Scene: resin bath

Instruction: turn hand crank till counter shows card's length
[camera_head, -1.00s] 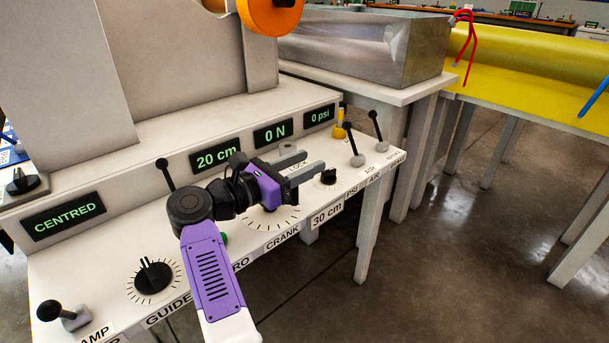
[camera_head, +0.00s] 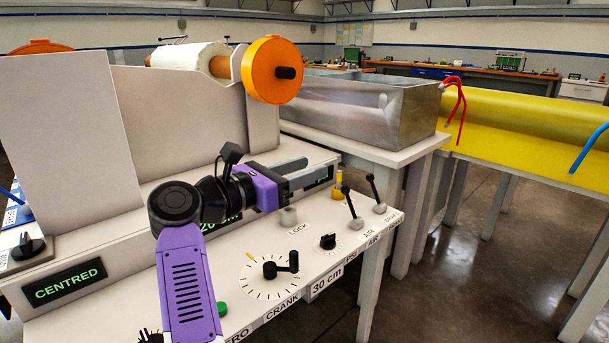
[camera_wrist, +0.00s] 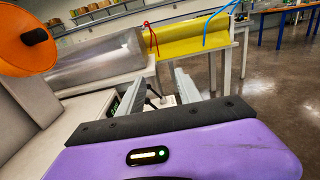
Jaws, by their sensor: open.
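The hand crank (camera_head: 281,266) is a black arm with an upright knob on a ticked white dial, above the CRANK label on the console's sloped front. The card (camera_head: 326,279) on the front edge reads "30 cm". The length counter (camera_head: 222,224) is a dark display with green digits, mostly hidden behind my arm; only part of "20" shows. My purple gripper (camera_head: 313,173) is open and empty, above and behind the crank and clear of it. Its two grey fingers also show in the wrist view (camera_wrist: 159,80), pointing toward the console's far right end.
Right of the crank stand a small black knob (camera_head: 328,241) and two levers (camera_head: 352,207). A green button (camera_head: 221,309) is left of it. An orange-ended roll (camera_head: 272,70) rises behind. A metal bath (camera_head: 350,112) and yellow trough (camera_head: 520,140) stand beyond.

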